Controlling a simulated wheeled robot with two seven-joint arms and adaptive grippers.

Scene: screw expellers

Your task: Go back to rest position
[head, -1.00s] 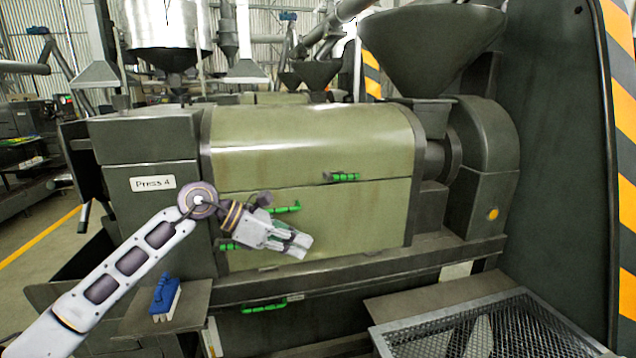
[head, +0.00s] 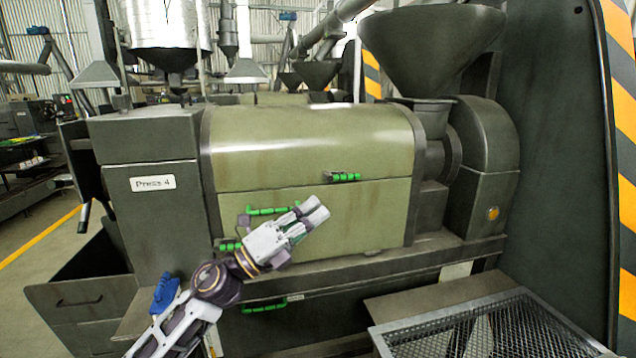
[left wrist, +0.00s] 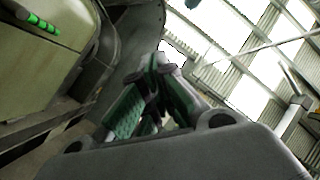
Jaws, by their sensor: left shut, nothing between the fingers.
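My left gripper (head: 318,207) is shut and empty in the head view, in front of the lower olive panel of the press (head: 300,150) labelled Press 4. Its fingers point up and to the right. In the left wrist view its green-padded fingers (left wrist: 155,95) are close together with nothing between them. Green handles show on the press: one on the upper cover (head: 342,177), one behind the gripper (head: 272,211). My right gripper is not in view.
A blue brush (head: 164,292) is partly hidden by my left arm at the ledge. A metal mesh tray (head: 500,335) stands at the lower right. A dark hopper (head: 430,45) rises above the press.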

